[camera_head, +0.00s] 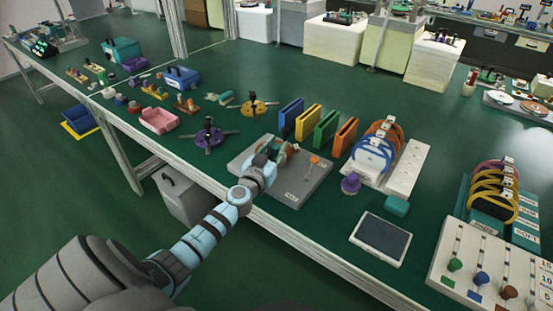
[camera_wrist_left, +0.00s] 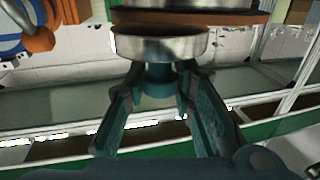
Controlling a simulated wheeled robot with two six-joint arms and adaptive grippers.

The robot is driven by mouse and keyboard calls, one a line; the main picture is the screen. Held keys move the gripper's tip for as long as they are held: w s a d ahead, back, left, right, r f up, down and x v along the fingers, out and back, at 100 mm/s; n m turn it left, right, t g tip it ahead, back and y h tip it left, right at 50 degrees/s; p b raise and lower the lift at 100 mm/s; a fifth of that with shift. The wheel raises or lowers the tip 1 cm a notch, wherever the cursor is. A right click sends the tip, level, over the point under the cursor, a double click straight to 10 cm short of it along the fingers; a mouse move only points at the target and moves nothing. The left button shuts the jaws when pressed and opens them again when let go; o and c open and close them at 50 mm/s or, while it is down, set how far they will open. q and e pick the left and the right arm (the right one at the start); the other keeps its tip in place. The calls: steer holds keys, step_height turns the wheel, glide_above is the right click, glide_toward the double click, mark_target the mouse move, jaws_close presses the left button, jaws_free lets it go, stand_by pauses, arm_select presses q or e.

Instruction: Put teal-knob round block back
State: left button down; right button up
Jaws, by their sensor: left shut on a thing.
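My left gripper (camera_head: 268,160) reaches over the grey board (camera_head: 300,190) near the front edge of the green table. In the left wrist view its two fingers (camera_wrist_left: 158,95) stand on either side of a teal knob (camera_wrist_left: 159,80) and hold it. The knob belongs to a round block with a silvery metal disc (camera_wrist_left: 160,45). A brown-orange band shows beyond the disc. In the head view the gripper largely hides the block, so I cannot tell whether it touches the board. My right gripper is in neither view.
An orange-topped piece (camera_head: 314,161) stands on the board beside the gripper. Blue, yellow, green and orange upright panels (camera_head: 326,129) stand behind. A purple knobbed piece (camera_head: 350,184), a teal block (camera_head: 396,206) and a dark tablet (camera_head: 381,237) lie to the right. A purple wheel-like piece (camera_head: 208,138) is left.

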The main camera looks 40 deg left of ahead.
arm_select(q)
steer(key=shift+p, duration=0.3)
steer(key=c, duration=1.4)
jaws_free()
steer(key=shift+o, duration=0.2)
steer(key=shift+f, duration=0.15)
